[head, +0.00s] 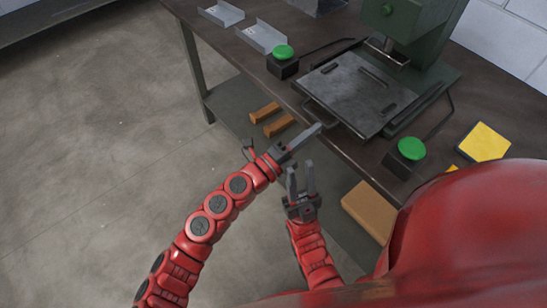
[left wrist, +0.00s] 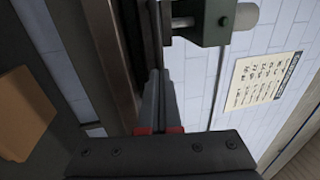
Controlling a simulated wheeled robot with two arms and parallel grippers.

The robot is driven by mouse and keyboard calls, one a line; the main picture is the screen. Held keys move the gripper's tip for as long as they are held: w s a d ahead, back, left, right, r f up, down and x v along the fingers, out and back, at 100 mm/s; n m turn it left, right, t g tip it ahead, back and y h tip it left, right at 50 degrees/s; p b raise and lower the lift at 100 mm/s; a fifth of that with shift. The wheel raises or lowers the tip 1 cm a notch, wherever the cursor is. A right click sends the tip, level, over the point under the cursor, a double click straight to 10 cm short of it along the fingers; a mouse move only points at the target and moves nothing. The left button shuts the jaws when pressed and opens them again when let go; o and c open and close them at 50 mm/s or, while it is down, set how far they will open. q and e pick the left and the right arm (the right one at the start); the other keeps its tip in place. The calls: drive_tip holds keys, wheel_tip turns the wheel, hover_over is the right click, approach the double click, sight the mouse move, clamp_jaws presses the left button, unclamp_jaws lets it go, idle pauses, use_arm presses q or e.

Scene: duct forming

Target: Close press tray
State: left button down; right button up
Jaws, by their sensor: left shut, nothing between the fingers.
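The press tray (head: 352,88) is a flat grey plate with slots, lying on the bench in front of and partly beside the green press (head: 425,32). Its handle (head: 318,117) is a bar at the tray's front edge, by the bench edge. My left gripper (head: 318,128) is shut and empty, its fingertips close to the handle; I cannot tell whether they touch it. In the left wrist view, its closed fingers (left wrist: 159,88) point at a dark edge. My right gripper (head: 301,168) is open and empty, below the left one and in front of the bench.
Two green buttons on black boxes (head: 283,60) (head: 407,154) flank the tray. Bent metal channels (head: 262,38) lie at the back left. A yellow pad (head: 484,142) lies at right. Wooden blocks (head: 277,125) and a brown box (head: 368,210) are below the bench top. The floor at left is clear.

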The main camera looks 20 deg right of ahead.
sight(339, 112)
use_arm(q)
drive_tip(key=x, duration=0.3)
drive_tip(key=f+x, duration=0.1)
drive_tip(key=x, duration=0.2)
drive_tip(key=b+x, duration=0.1)
drive_tip(key=x, duration=0.2)
drive_tip(key=shift+w+d+f, duration=0.25)
drive_tip(key=shift+d+f, duration=0.1)
drive_tip(key=shift+f, duration=0.05)
drive_tip(key=shift+r, duration=0.2)
drive_tip(key=shift+r, duration=0.1)
drive_tip(key=shift+a, duration=0.1)
